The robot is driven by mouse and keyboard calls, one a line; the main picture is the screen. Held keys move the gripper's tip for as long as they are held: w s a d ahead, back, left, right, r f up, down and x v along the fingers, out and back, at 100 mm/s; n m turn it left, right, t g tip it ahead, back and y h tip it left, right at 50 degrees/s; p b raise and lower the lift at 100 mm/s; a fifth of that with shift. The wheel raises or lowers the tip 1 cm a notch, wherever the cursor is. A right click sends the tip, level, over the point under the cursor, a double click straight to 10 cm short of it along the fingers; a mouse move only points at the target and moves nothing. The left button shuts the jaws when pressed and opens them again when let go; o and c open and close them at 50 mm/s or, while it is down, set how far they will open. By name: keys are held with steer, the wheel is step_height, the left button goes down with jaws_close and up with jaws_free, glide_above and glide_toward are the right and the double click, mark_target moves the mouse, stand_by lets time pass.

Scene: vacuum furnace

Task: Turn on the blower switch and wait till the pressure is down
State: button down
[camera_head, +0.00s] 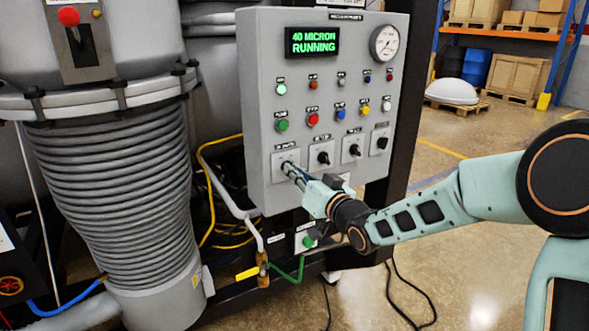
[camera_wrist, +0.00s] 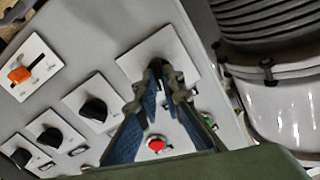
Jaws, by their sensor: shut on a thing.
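The grey control panel (camera_head: 256,110) has a row of black rotary switches on white plates along its lower part. My gripper (camera_head: 290,171) reaches the leftmost switch, and its fingertips are closed around the knob. In the wrist view, the two fingers (camera_wrist: 165,78) meet over that switch's white plate (camera_wrist: 136,62). The fingers mostly hide the knob, so I cannot tell its angle. The labels are too small to read. The green display (camera_head: 312,41) reads "40 MICRON RUNNING". A round pressure gauge (camera_head: 385,43) is at the panel's upper right; its reading is unclear.
Other rotary switches (camera_head: 323,157) sit close to the right of my gripper. Coloured buttons (camera_head: 312,120) line the panel above. A ribbed grey vessel (camera_head: 115,190) stands at left. An orange switch (camera_wrist: 18,74) shows in the wrist view. Open floor lies at right.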

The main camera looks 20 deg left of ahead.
steer(key=shift+m+p, duration=0.35)
steer(key=shift+m, duration=0.85)
steer(key=c, duration=2.1)
jaws_free()
steer(key=v, duration=1.2)
